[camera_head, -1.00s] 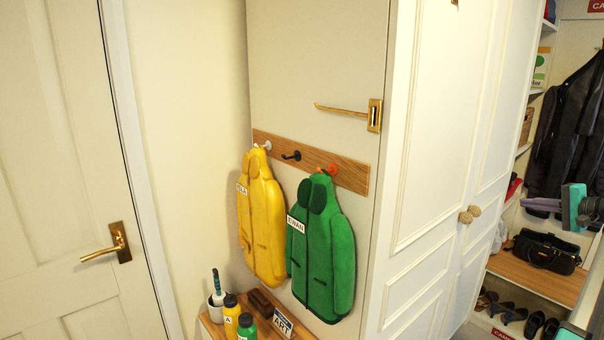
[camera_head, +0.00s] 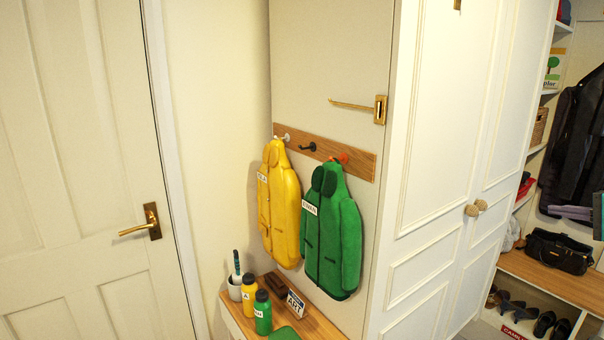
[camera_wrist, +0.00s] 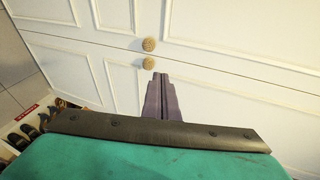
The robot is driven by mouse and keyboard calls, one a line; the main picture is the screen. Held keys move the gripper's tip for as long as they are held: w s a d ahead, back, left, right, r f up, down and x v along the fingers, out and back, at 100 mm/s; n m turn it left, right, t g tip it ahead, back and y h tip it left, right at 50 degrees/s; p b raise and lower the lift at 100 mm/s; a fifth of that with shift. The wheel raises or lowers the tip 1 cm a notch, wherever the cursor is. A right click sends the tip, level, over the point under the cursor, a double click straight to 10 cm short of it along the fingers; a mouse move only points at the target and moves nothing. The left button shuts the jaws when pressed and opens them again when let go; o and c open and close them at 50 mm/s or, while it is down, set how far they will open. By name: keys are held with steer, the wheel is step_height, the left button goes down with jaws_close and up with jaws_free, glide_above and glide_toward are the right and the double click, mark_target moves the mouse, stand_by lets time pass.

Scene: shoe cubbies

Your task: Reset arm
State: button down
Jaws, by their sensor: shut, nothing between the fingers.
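My gripper (camera_wrist: 160,80) shows in the wrist view with its two dark fingers together and nothing between them. It points toward the white wardrobe doors (camera_wrist: 230,40), and their two round woven knobs (camera_wrist: 149,44) appear just beyond the fingertips. I cannot tell the exact gap between the fingertips and the doors. In the head view, only a small teal and grey part of my arm (camera_head: 598,215) shows at the right edge, and the fingers are out of that view.
A yellow jacket (camera_head: 279,205) and a green jacket (camera_head: 333,235) hang from a wooden hook rail (camera_head: 362,166). Bottles (camera_head: 263,312) stand on a wooden bench (camera_head: 318,322) below. A closed door (camera_head: 75,180) is at left. Open cubbies with a black bag (camera_head: 558,252) and shoes are at right.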

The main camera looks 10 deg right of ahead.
steer(key=w+a+f+n+g+y, duration=0.15)
steer(key=w+a+f, duration=0.35)
steer(key=a+f, duration=0.6)
steer(key=w+a+f+g+y, duration=0.1)
steer(key=w+a+f+g, duration=0.3)
steer(key=a+f, duration=0.75)
steer(key=s+a+f+n+g, duration=0.2)
steer(key=a+f+n+g, duration=0.2)
steer(key=a+f, duration=1.95)
steer(key=s+a+f+n+g, duration=0.4)
steer(key=s+a+f+g, duration=0.1)
steer(key=s+a+f, duration=1.05)
steer(key=s+a+f+n+g+h, duration=0.1)
steer(key=s+a+f+n, duration=0.1)
steer(key=s, duration=0.6)
steer(key=s+a+f+n+g+h, duration=0.2)
steer(key=s+a, duration=0.3)
steer(key=s, duration=0.3)
steer(key=s+a+f+n+g+h, duration=0.2)
steer(key=s+a+f, duration=0.2)
steer(key=s, duration=0.3)
steer(key=shift+s, duration=0.4)
steer(key=shift+f, duration=0.1)
